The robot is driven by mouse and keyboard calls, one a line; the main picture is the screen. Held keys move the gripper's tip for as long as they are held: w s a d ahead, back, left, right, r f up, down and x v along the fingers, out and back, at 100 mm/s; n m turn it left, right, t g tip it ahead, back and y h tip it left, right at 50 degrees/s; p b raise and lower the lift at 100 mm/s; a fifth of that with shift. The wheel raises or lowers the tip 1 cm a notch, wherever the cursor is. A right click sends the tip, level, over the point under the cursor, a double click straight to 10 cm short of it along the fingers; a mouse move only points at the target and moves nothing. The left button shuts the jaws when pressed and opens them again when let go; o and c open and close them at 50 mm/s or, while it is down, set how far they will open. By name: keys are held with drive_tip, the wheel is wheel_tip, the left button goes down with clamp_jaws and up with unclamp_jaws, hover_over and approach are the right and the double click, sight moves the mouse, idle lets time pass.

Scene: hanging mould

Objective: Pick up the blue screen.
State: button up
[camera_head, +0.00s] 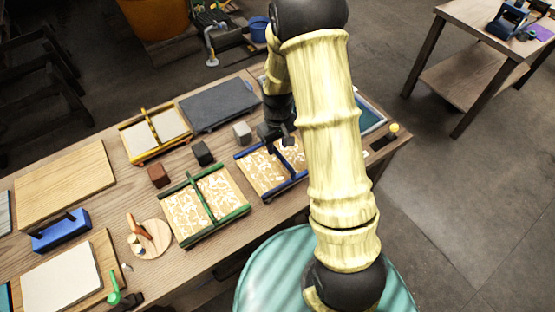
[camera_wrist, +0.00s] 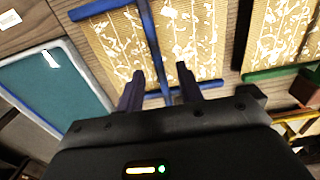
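The blue screen (camera_head: 262,176) lies on the wooden workbench. It has a blue frame, a tan panel with a white pattern and a blue bar across its middle. My gripper (camera_head: 277,142) is over its far side, and my arm hides its right part. In the wrist view the blue bar (camera_wrist: 148,40) of the screen runs down toward the space between the two dark fingers of my gripper (camera_wrist: 158,82). The fingers are apart, with a gap to either side of the bar. I cannot tell how far above the bar they are.
A green screen (camera_head: 190,213) lies just left of the blue one, and a yellow-framed one (camera_head: 132,146) lies behind. Small blocks, brown (camera_head: 158,176), dark (camera_head: 202,153) and grey (camera_head: 242,133), stand nearby. A teal panel (camera_wrist: 58,85) lies on the other side.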

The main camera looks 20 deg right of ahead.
sight(278, 151)
drive_tip(key=shift+w+f+p, duration=0.15)
drive_tip(key=shift+f+p, duration=0.3)
drive_tip(key=shift+f, duration=1.85)
clamp_jaws()
